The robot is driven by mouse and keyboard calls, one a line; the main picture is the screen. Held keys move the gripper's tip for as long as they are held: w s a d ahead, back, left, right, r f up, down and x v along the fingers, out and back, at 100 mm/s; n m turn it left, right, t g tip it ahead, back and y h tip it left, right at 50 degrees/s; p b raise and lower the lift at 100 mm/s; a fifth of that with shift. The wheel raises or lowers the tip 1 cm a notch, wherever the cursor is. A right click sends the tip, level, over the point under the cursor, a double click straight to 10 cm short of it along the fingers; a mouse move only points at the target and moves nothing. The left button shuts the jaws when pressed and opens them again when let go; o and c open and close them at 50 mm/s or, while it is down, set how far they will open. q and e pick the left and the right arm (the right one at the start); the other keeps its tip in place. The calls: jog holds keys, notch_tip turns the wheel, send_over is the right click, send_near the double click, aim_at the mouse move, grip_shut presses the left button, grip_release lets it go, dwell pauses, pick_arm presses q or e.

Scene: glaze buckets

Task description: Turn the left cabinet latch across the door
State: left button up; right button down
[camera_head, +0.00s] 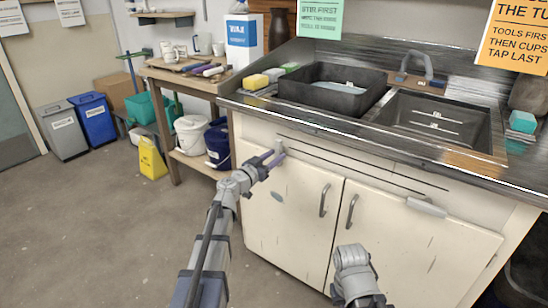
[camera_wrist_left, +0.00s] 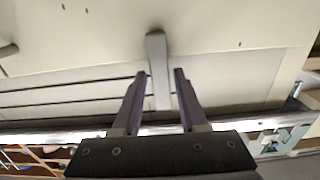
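The white cabinet (camera_head: 290,205) under the sink has two doors. The left cabinet latch (camera_wrist_left: 157,62) is a light grey bar near the top of the left door; in the wrist view it stands upright in the picture. In the head view it is small and partly hidden behind my left gripper (camera_head: 274,158). My left gripper, also in the wrist view (camera_wrist_left: 158,74), is open, with its dark purple fingers on either side of the latch and gaps showing. My right arm shows at the bottom of the head view; its fingers cannot be made out.
A second latch (camera_head: 427,207) lies along the top of the right door. Two door handles (camera_head: 324,200) stand near the middle. The metal counter edge (camera_head: 340,130) juts out above.

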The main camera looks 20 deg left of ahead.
pick_arm(q)
jog(key=shift+o, duration=1)
jog(key=v, duration=0.8)
jog(key=shift+d, duration=0.1)
